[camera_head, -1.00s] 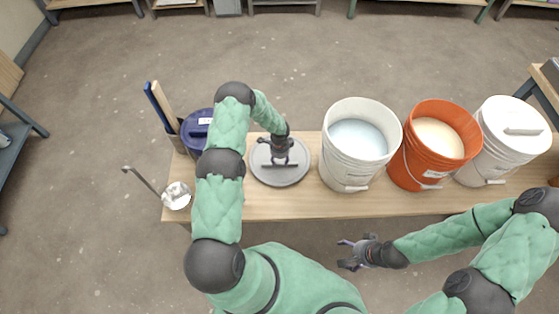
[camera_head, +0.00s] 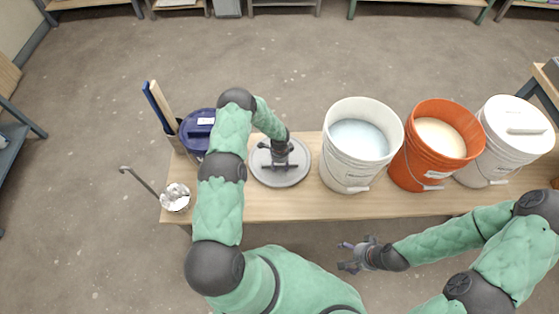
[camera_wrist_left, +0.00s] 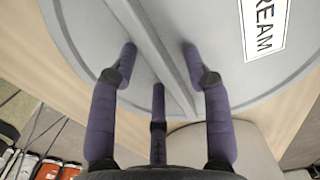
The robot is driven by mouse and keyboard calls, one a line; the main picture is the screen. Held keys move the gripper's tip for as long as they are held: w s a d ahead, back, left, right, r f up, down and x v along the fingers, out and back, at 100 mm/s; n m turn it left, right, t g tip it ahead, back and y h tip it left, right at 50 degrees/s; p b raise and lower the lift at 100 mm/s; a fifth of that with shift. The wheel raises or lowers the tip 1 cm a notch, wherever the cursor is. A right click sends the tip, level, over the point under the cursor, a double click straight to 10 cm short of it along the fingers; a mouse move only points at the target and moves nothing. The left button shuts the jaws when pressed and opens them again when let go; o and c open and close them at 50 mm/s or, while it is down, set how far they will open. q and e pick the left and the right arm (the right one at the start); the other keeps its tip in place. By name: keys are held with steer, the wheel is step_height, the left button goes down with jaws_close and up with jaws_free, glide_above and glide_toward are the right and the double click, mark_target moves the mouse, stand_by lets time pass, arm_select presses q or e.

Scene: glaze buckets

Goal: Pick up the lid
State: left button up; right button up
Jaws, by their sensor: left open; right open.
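A round grey lid (camera_head: 294,177) lies flat on the wooden table, left of the open white bucket. It has a raised bar handle across its middle. In the left wrist view the lid (camera_wrist_left: 90,30) shows its bar handle (camera_wrist_left: 155,45) and a white label ending in "REAM" (camera_wrist_left: 264,25). My left gripper (camera_head: 280,163) is over the lid, pointing down. In the wrist view its open fingers (camera_wrist_left: 160,62) stand on either side of the bar; contact cannot be told. My right gripper (camera_head: 346,256) is open and empty in front of the table's front edge.
An open white bucket (camera_head: 345,175) with pale blue liquid stands right of the lid, then an orange bucket (camera_head: 415,172) with cream liquid and a lidded white bucket (camera_head: 513,145). A blue-lidded container (camera_head: 197,125) and a ladle (camera_head: 176,197) are at the left. The table's front strip (camera_head: 290,208) is clear.

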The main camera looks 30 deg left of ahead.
arm_select(q)
steer(key=shift+f, duration=0.15)
stand_by(0.4)
jaws_close()
